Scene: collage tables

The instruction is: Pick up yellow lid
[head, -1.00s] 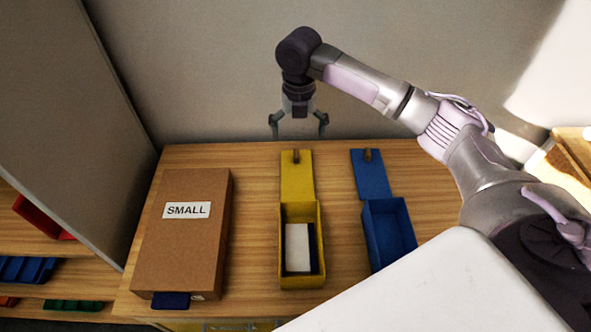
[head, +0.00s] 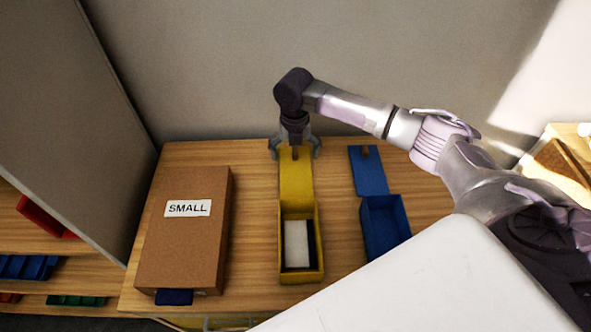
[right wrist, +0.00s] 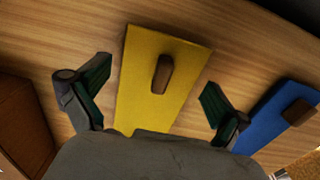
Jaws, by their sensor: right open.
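The yellow lid (head: 296,178) lies flat on the wooden table behind the open yellow box (head: 302,274), which holds a white block and something dark. In the right wrist view the yellow lid (right wrist: 150,95) has a brown handle (right wrist: 162,74) standing up near its far end. My right gripper (head: 294,156) is open and empty over the lid's far end. In the right wrist view its fingers (right wrist: 155,95) sit on either side of the lid, apart from the handle. In the head view the gripper hides the handle. My left gripper is not in view.
A blue lid (head: 369,172) and an open blue box (head: 384,225) lie to the right of the yellow ones. A brown cardboard box (head: 182,245) labelled SMALL is at the left. A grey wall (head: 215,70) stands close behind the table.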

